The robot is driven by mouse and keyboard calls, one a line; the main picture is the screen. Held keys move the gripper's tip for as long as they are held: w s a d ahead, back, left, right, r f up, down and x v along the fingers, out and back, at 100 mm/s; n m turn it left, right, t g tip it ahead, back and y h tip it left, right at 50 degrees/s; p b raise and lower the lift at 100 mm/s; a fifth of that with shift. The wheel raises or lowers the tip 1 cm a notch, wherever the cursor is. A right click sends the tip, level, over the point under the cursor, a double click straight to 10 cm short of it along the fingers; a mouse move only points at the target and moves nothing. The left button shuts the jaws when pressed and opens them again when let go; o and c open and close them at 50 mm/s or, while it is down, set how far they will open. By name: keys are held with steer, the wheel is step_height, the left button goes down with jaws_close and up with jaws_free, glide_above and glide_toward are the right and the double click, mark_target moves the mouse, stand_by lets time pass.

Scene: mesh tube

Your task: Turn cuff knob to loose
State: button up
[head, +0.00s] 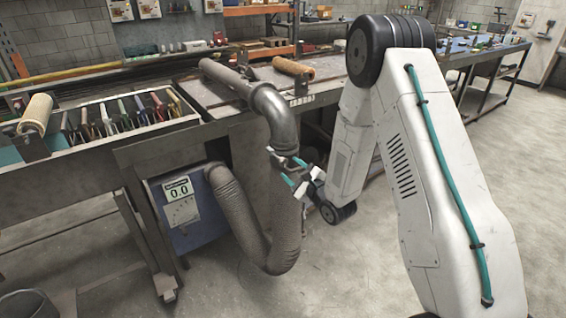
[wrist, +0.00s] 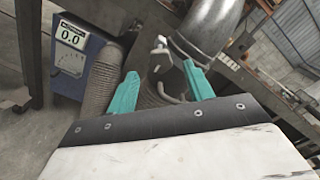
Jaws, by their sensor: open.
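The cuff knob (wrist: 159,52) is a small pale wing-like piece on the cuff, where the grey metal pipe (head: 272,108) meets the ribbed flexible hose (head: 285,235). My gripper (wrist: 162,92) has its two teal fingers apart, one on each side of the cuff area in the wrist view. The knob shows between and beyond the fingertips, and I cannot tell if either finger touches it. The knob's exact turn position is unclear.
A blue unit (head: 188,212) with a display reading 0.0 stands under the bench, joined to the hose. The workbench (head: 120,140) holds a rack of tools and rollers. The concrete floor (head: 345,275) is clear in front.

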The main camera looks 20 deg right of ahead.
mark_target(285, 164)
steer(key=x, duration=0.6)
steer(key=shift+w, duration=0.15)
steer(key=c, duration=1)
